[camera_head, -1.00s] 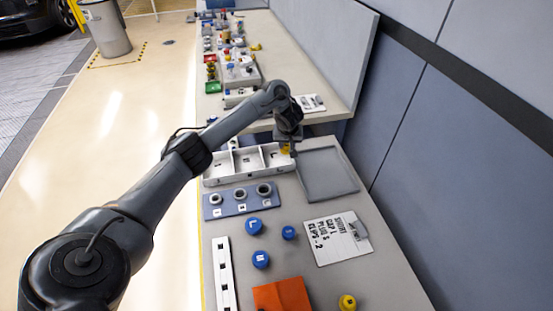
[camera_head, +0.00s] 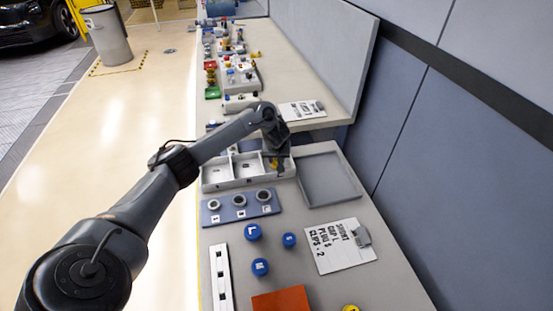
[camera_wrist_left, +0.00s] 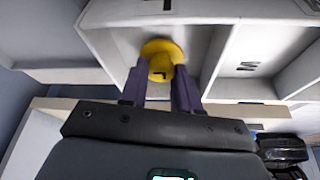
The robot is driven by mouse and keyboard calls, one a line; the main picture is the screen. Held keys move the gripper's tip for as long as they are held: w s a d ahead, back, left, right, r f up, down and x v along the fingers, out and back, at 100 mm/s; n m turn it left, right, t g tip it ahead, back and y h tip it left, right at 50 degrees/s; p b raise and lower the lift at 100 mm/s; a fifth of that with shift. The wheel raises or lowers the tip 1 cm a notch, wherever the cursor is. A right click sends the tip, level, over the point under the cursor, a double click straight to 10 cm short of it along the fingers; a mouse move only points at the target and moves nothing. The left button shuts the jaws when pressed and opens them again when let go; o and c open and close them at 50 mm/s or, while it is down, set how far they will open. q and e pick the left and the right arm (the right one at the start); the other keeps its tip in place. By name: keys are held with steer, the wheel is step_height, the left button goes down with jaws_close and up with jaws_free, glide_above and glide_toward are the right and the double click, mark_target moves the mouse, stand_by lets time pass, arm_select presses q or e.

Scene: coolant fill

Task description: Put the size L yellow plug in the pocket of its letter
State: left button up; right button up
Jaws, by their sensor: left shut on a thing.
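The yellow plug (camera_wrist_left: 160,56), with a dark L-like mark, sits between the two fingers of my left gripper (camera_wrist_left: 159,82) in the left wrist view. The gripper is shut on it. In the head view the left gripper (camera_head: 274,154) points down at the right-end pocket of the white three-pocket tray (camera_head: 228,185). A little of the yellow plug (camera_head: 275,165) shows there. In the left wrist view the plug is within a pocket between white walls (camera_wrist_left: 221,55). I cannot tell whether it touches the floor. My right gripper is not in view.
A blue holder (camera_head: 240,213) with several grey rings lies in front of the tray. An empty grey tray (camera_head: 328,180) is to its right. Blue caps (camera_head: 253,232), a white card (camera_head: 335,250) and an orange-red block (camera_head: 281,302) lie nearer. Another yellow piece (camera_head: 350,308) is at the bottom edge.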

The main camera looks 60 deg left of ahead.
arm_select(q)
steer(key=o, duration=1.1)
steer(key=shift+f, duration=0.1)
steer(key=shift+c, duration=0.2)
steer(key=p+v, duration=0.2)
steer(key=v, duration=0.3)
steer(key=p+v, duration=0.6)
steer(key=v, duration=0.1)
steer(key=shift+p, duration=0.3)
